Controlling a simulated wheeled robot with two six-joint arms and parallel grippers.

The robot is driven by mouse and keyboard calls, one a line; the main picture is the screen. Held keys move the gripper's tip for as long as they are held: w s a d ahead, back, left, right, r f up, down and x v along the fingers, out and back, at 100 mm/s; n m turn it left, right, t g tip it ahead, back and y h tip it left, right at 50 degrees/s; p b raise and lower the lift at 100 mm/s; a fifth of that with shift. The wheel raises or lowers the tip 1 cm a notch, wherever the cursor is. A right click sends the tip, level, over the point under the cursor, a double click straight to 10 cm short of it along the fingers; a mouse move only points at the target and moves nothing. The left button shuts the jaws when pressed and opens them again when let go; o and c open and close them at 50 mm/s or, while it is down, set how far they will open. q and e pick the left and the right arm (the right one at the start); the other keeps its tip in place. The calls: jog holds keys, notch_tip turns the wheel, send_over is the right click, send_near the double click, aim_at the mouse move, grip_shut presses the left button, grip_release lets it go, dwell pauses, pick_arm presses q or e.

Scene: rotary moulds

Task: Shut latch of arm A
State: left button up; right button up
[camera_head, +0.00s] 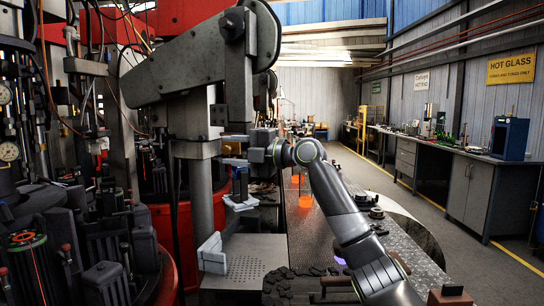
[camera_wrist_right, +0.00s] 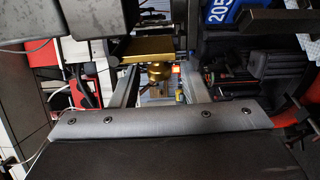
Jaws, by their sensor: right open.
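My right gripper (camera_head: 234,150) reaches left from the end of my right arm to the machine, just under the big grey machine arm (camera_head: 185,65). In the right wrist view the gripper (camera_wrist_right: 160,82) is open, its two pale fingers apart. A brass fitting (camera_wrist_right: 158,74) with a round knob shows between the fingers, below a flat brass plate (camera_wrist_right: 145,48). I cannot tell whether they touch it. No part can be clearly made out as the latch of arm A, nor whether a latch is open or shut. My left gripper is not seen.
Dark mould blocks (camera_head: 105,280) and red machine parts crowd the left. A perforated plate (camera_head: 245,262) lies below the gripper. A glowing orange piece (camera_head: 305,201) stands beyond. A blue plate marked 205 (camera_wrist_right: 220,12) is near the fingers. The aisle floor (camera_head: 440,215) at right is clear.

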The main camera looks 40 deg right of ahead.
pick_arm(q)
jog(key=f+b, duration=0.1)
jog(key=b, duration=0.1)
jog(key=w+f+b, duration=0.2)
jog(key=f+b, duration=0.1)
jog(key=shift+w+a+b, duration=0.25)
jog(key=shift+b, duration=0.05)
pick_arm(e)
jog(key=v, duration=1.5)
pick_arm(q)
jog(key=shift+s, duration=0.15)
pick_arm(e)
jog(key=shift+s+d, duration=0.1)
